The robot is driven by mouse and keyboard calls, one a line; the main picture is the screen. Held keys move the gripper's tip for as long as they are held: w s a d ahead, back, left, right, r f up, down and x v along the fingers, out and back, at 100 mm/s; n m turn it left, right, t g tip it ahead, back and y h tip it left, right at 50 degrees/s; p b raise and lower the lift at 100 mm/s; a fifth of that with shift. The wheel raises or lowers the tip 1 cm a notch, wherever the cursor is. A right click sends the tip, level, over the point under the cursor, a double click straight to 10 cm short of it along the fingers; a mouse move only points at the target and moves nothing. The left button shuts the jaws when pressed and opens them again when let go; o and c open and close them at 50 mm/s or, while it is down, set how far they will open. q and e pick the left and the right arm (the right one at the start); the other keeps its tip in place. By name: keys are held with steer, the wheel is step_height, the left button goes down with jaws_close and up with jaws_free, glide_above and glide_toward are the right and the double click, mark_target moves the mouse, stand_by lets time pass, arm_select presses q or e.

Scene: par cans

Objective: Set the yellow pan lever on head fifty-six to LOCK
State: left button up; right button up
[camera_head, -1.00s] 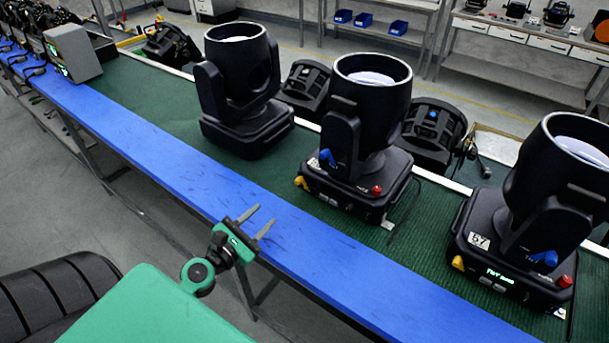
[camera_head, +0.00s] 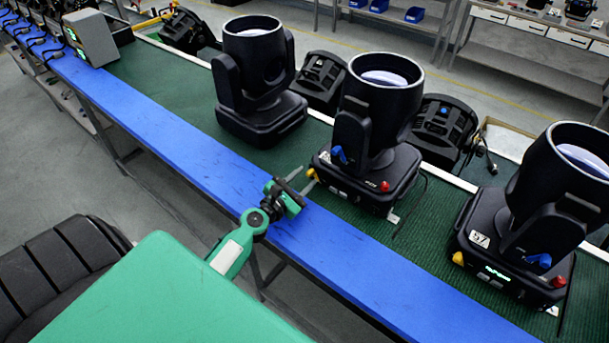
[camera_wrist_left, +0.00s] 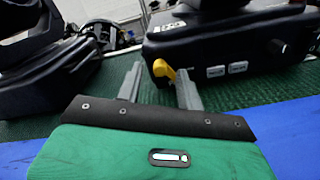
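The middle moving head (camera_head: 366,130) stands on the green mat; its number label is too small to read in the head view. Its yellow pan lever (camera_head: 311,174) sticks out at the base's left front corner. In the left wrist view the yellow lever (camera_wrist_left: 163,70) shows just beyond the fingertips, nearer the right finger. My left gripper (camera_head: 301,180) is open and empty, its fingers pointing at that corner. I cannot tell whether it touches the lever. The lever's LOCK marking is not readable. My right gripper is out of view.
The head labelled 57 (camera_head: 533,215) stands to the right, with its own yellow lever (camera_head: 458,258). Another head (camera_head: 258,85) stands to the left. A blue lever (camera_head: 339,155) and a red knob (camera_head: 384,186) sit on the middle head. The blue bench edge (camera_head: 350,255) is clear in front.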

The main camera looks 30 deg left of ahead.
arm_select(q)
steer(key=shift+w, duration=0.4)
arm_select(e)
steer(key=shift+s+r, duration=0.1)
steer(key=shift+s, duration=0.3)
arm_select(q)
jaws_close()
